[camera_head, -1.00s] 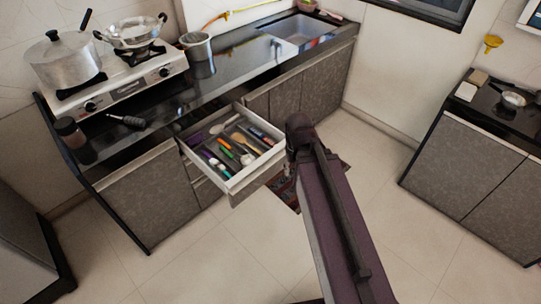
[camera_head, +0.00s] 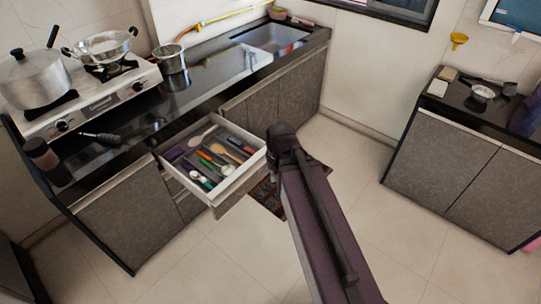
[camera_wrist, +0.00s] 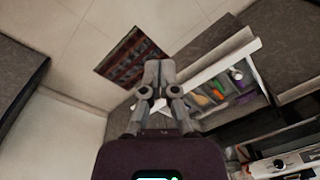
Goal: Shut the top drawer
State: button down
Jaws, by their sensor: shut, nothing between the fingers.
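The top drawer (camera_head: 244,180) is pulled out from the counter below the stove, with its front facing the room. It holds utensils with coloured handles (camera_head: 214,157) in a grey divided tray. In the wrist view the drawer's pale front edge (camera_wrist: 213,66) lies to the right of my gripper (camera_wrist: 158,68). My gripper is shut and empty, with its fingers together. It looks close to the drawer front, but I cannot tell whether they touch. In the head view the fingers are hidden behind my arm, which reaches up to the right of the drawer.
The black counter (camera_head: 190,99) carries a stove (camera_head: 98,107) with a pot and pan, and a sink (camera_head: 272,38). A patterned mat (camera_head: 266,196) lies on the floor beside the drawer. Another cabinet (camera_head: 440,160) stands at the right. The tiled floor between is open.

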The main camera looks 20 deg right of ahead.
jog(key=w+d+f+m+t+y+b, duration=0.3)
jog(key=w+f+m+t+y+b, duration=0.3)
jog(key=w+f+m+b, duration=1.1)
jog(key=w+d+f+m+t+y+b, duration=0.1)
jog(key=w+d+m+t+y+b, duration=0.1)
jog(key=d+m+t+b, duration=0.2)
jog(key=w+d+f+m+t+y+b, duration=0.1)
jog(key=d+m+t+b, duration=0.3)
jog(key=d+b, duration=0.6)
jog(key=f+m+b, duration=0.1)
jog(key=m+b, duration=0.1)
jog(key=b, duration=0.4)
jog(key=shift+w+d+m+y+b, duration=0.2)
jog(key=shift+w+m+y+b, duration=0.1)
jog(key=shift+w+m+y, duration=0.1)
jog(key=shift+w+a, duration=0.1)
jog(key=x, duration=1.3)
jog(key=shift+w+a+r, duration=0.15)
jog(key=shift+w, duration=0.2)
